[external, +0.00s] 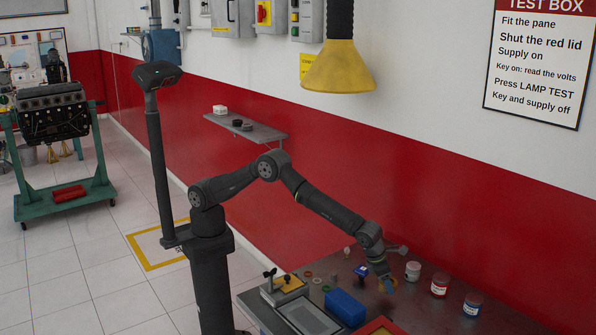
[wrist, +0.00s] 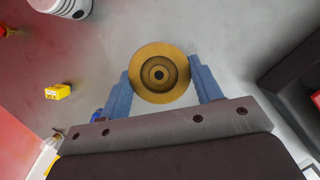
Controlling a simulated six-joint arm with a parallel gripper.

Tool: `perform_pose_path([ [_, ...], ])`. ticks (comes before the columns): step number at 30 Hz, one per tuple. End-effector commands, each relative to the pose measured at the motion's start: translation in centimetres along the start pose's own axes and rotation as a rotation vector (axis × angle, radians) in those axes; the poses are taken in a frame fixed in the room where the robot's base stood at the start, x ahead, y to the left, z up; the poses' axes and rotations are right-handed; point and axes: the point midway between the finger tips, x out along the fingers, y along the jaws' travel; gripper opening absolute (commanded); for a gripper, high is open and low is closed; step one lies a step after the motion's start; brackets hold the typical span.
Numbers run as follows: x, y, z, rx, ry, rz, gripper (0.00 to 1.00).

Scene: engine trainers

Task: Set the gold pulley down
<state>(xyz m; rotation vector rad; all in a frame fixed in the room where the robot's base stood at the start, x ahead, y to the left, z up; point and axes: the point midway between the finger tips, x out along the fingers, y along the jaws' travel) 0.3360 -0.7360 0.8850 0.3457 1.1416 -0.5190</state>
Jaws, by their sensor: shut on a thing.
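The gold pulley (wrist: 160,53) is a round disc with a dark centre hole. In the wrist view it sits between the two blue fingers of my gripper (wrist: 160,88), which are shut on its sides. In the external view the gold pulley (external: 388,285) shows below my gripper (external: 382,279), low over the grey bench top (external: 408,304). I cannot tell whether its underside touches the bench.
A blue box (external: 345,307) and a grey panel (external: 308,317) are to the left. Bare bench surrounds the pulley.

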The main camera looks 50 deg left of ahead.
Motion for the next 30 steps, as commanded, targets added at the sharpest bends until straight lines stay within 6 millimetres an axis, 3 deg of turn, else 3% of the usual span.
perform_pose_path([
  [5, 0.9, 0.4, 0.6, 0.0, -0.002, -0.001, 0.22],
  [14, 4.3, 0.4, -0.9, 0.001, -0.001, 0.0, 0.22],
  [25, 4.7, 0.4, -1.1, 0.0, -0.002, 0.0, 0.22],
  [26, 4.8, 0.4, -1.1, 0.001, 0.0, 0.001, 0.61],
  [29, 4.8, 0.4, -1.1, 0.0, 0.0, 0.0, 0.8],
  [30, 4.8, 0.4, -1.1, 0.0, 0.0, 0.0, 0.8],
])
